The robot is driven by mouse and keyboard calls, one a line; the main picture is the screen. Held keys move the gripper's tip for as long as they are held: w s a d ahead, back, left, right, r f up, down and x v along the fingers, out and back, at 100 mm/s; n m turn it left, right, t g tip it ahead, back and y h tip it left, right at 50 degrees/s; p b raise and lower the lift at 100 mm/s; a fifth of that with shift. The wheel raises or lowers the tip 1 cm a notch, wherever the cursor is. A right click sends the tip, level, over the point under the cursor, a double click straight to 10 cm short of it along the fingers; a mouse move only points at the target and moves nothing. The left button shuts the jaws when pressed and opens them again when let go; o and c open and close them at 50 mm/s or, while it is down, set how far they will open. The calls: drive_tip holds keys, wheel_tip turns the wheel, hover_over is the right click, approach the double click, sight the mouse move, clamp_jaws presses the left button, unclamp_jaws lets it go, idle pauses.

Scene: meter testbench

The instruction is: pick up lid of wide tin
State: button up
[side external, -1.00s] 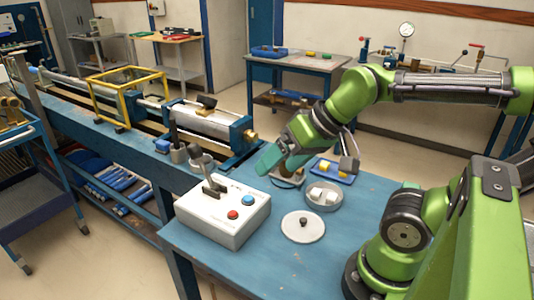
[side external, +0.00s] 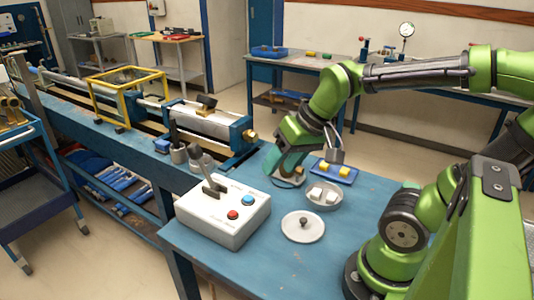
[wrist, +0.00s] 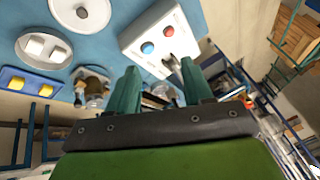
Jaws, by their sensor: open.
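The lid (side external: 303,230) is a flat, pale round disc with a small dark knob, lying on the blue table near its front. It also shows at the top of the wrist view (wrist: 66,14). The wide tin (side external: 336,202) stands open behind the lid, with white blocks inside; the wrist view shows it at upper left (wrist: 24,53). My gripper (side external: 286,170) has teal fingers and is above the table, behind and left of the lid, apart from it. In the wrist view its fingers (wrist: 160,82) are spread with nothing held between them.
A white control box (side external: 225,228) with a lever and red and blue buttons stands left of the lid. A blue tray (side external: 345,178) with yellow blocks lies behind the tin. A small metal-and-wood device (wrist: 92,84) sits near my fingers. The table right of the lid is clear.

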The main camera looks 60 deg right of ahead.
drive_tip(key=d+f+n+g+h, duration=0.1)
drive_tip(key=d+f+g, duration=0.45)
drive_tip(key=d, duration=0.35)
drive_tip(key=n+g, duration=0.1)
drive_tip(key=n, duration=0.1)
hover_over(303, 219)
drive_tip(key=f, duration=0.9)
drive_tip(key=shift+w+d, duration=0.15)
drive_tip(key=shift+w, duration=0.05)
drive_tip(key=shift+s+a+f, duration=0.1)
drive_tip(key=shift+f, duration=1.45)
drive_tip(key=shift+s+a+f, duration=0.1)
drive_tip(key=shift+f, duration=1.4)
drive_tip(key=shift+c, duration=0.2)
clamp_jaws()
